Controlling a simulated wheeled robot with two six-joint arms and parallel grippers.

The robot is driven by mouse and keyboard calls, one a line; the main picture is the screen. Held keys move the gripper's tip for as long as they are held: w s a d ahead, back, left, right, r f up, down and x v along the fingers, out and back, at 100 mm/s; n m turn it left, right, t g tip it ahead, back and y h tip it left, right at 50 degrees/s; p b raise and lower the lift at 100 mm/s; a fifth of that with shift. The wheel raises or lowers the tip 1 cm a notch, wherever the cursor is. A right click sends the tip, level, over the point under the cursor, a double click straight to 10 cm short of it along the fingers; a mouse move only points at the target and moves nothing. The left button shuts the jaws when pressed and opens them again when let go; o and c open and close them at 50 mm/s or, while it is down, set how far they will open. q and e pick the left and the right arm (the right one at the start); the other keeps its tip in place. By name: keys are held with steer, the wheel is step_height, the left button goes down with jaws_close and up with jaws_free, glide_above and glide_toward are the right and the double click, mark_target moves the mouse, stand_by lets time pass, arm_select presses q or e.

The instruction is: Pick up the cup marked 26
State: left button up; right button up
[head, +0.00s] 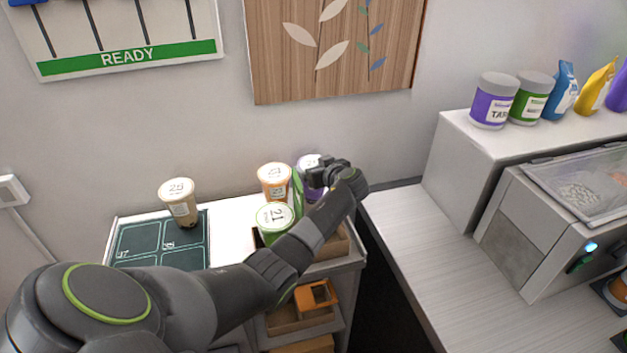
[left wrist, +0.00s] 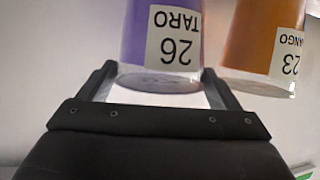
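The cup marked 26 (left wrist: 165,45) is purple with a white label reading 26 TARO, upside down in the left wrist view. In the head view its pale lid (head: 309,160) shows at the back right of the cup group, and the rest is mostly hidden by my gripper. My left gripper (head: 318,180) is at this cup. In the left wrist view its fingers (left wrist: 158,78) are spread, one on each side of the cup's base end, with a narrow gap visible; I cannot tell how deep the cup sits between them. My right gripper is not in view.
An orange cup marked 23 (head: 274,180) stands close beside it, and a green cup marked 21 (head: 275,222) in front. A tan cup (head: 180,203) stands on a dark sectioned mat (head: 135,240) to the left. A grey counter (head: 405,235) lies to the right.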

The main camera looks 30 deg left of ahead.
arm_select(q)
steer(key=c, duration=0.7)
steer(key=shift+r, duration=0.1)
steer(key=shift+c, duration=0.6)
